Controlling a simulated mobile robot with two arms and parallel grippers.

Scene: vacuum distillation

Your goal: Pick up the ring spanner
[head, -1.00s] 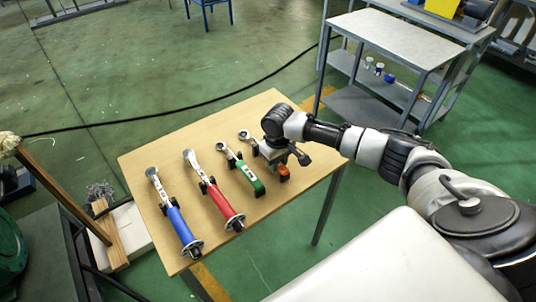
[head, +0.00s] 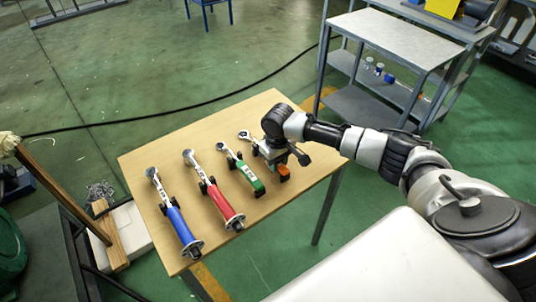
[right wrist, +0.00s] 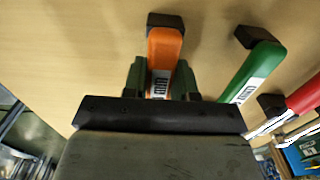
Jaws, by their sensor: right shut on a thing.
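An orange-handled spanner with a ring-shaped metal head (head: 244,136) lies at the right end of a row of tools on the wooden table. My right gripper (right wrist: 160,82) is shut on its orange handle (right wrist: 164,52), one finger on each side. In the head view the gripper and wrist hide the middle of this spanner, and the orange handle end (head: 284,171) shows below them. I cannot tell whether it is clear of its supports. My left gripper is not in view.
A green-handled tool (head: 250,178) lies close to the left of the gripped one. A red-handled tool (head: 222,203) and a blue-handled tool (head: 180,226) lie further left. The wooden table (head: 290,215) is bare at its front right. A grey shelf bench (head: 395,38) stands behind.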

